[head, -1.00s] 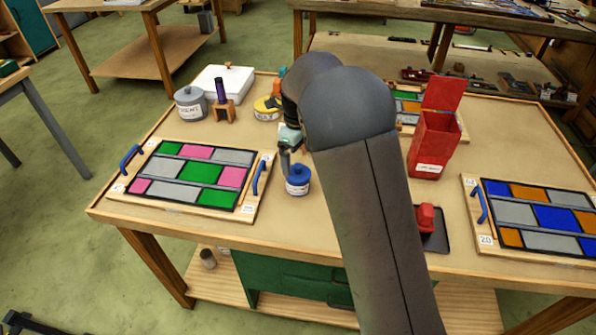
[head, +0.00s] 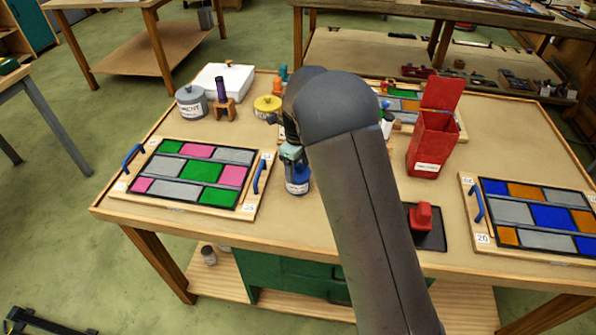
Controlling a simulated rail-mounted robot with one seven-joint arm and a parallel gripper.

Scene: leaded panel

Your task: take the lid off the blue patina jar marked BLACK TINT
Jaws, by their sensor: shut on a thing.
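The blue patina jar (head: 297,184) stands on the table right of the left leaded panel, with a pale label on its front that is too small to read. My gripper (head: 292,160) is directly over the jar, pointing down. It is shut on the jar's lid, which the fingers mostly hide. I cannot tell whether the lid is apart from the jar body.
A leaded panel with pink and green glass (head: 195,174) lies close on the left. A grey jar (head: 191,102), a yellow jar (head: 266,107) and a white box (head: 228,82) stand behind.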

